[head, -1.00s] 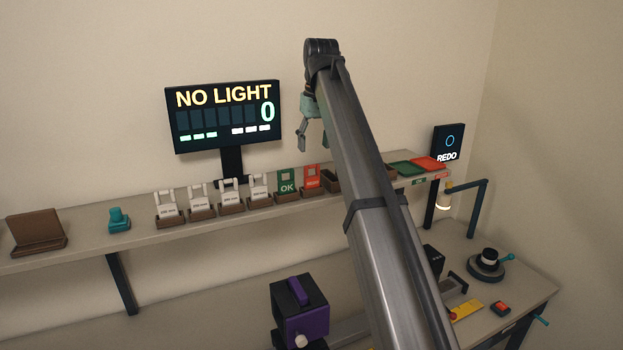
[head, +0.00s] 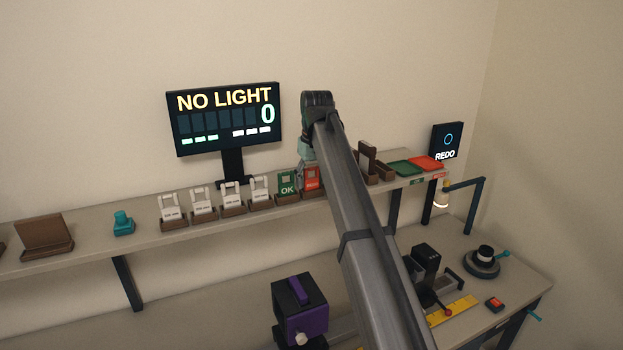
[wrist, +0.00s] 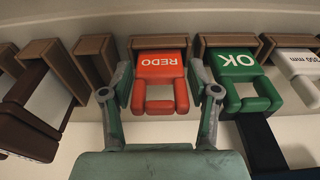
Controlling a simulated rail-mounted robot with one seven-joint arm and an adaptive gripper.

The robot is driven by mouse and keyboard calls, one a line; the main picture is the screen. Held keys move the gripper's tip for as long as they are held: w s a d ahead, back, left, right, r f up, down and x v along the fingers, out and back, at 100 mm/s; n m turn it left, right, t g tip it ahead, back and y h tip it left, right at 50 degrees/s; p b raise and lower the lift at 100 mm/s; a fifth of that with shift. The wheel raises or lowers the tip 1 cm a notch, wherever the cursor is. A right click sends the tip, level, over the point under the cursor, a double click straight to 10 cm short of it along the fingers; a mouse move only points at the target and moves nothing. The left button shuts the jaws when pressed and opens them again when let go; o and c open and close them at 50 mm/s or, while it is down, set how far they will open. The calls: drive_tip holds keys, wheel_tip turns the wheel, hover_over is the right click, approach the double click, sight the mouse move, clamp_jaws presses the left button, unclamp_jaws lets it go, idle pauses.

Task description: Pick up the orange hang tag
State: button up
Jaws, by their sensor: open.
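The orange hang tag (wrist: 160,66), marked REDO, stands upright in a brown holder (wrist: 158,42) on the shelf. In the wrist view its open loop points toward my gripper (wrist: 160,98). My gripper is open, with one finger on each side of the tag; I cannot tell whether either finger touches it. In the head view the orange tag (head: 312,178) is partly hidden by my arm and lies just below my gripper (head: 306,166). The gripper's fingertips are mostly hidden there.
The green OK tag (wrist: 236,74) stands close beside the orange one, near one finger. White tags (head: 260,188) stand in a row further left on the shelf (head: 90,240). Brown holders (head: 368,160) and green (head: 406,167) and red (head: 427,162) trays are to the right.

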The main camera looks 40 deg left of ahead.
drive_tip(key=c, duration=0.7)
drive_tip(key=shift+r, duration=0.1)
drive_tip(key=shift+r+b, duration=0.75)
drive_tip(key=shift+r, duration=9.15)
